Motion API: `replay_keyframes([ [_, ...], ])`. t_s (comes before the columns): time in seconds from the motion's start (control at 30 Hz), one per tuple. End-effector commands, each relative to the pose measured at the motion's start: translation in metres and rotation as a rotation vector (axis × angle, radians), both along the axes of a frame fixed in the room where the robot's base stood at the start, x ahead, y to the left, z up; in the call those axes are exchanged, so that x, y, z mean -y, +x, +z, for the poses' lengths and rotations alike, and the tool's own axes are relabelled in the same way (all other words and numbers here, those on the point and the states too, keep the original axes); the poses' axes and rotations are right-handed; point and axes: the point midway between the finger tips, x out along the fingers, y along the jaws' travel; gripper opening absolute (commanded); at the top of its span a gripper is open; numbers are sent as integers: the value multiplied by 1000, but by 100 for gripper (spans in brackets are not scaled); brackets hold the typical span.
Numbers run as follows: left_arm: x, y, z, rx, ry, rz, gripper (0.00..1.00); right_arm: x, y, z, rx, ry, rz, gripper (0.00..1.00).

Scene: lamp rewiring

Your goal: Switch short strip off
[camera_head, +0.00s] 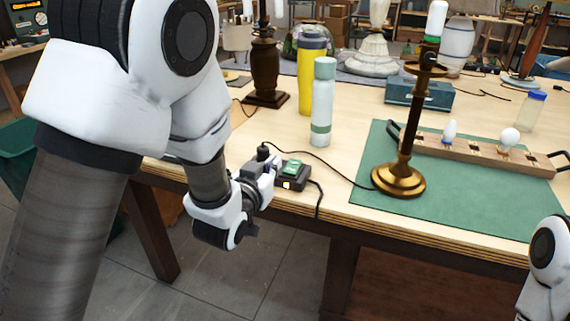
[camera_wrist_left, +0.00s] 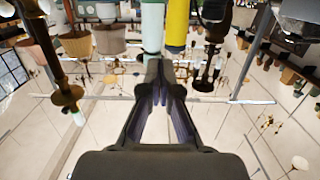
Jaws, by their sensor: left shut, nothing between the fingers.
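The short strip (camera_head: 299,183) is a small dark power strip at the table's front edge in the head view. My right gripper is out of view; only part of my right arm shows.
A brass lamp stand (camera_head: 400,180) stands on a green mat (camera_head: 465,210) to the right. A pale bottle (camera_head: 323,105), a yellow bottle (camera_head: 309,80) and a dark wooden lamp (camera_head: 265,72) stand behind the strip. A wooden bulb holder (camera_head: 480,154) lies on the mat.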

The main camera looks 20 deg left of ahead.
Motion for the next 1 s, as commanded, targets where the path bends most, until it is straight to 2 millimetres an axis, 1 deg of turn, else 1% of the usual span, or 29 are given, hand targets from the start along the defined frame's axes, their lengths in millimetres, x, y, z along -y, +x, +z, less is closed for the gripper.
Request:
replay_keyframes([
  [0.23, 0, 0, -1, -4, -1, 1, 0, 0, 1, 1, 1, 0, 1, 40],
  [0.37, 0, 8, -1, -4, -1, 1, 0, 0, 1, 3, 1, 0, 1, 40],
  [0.47, 0, 22, -3, -4, -1, 1, 0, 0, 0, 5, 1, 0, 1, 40],
  [0.83, 3, 101, -12, -4, -2, 1, 0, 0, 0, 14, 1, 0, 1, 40],
  [0.9, 3, 102, -30, -11, 0, 1, 0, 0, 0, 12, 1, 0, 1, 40],
  [1.0, 3, 103, -43, -9, -1, 1, 0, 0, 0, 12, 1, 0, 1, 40],
])
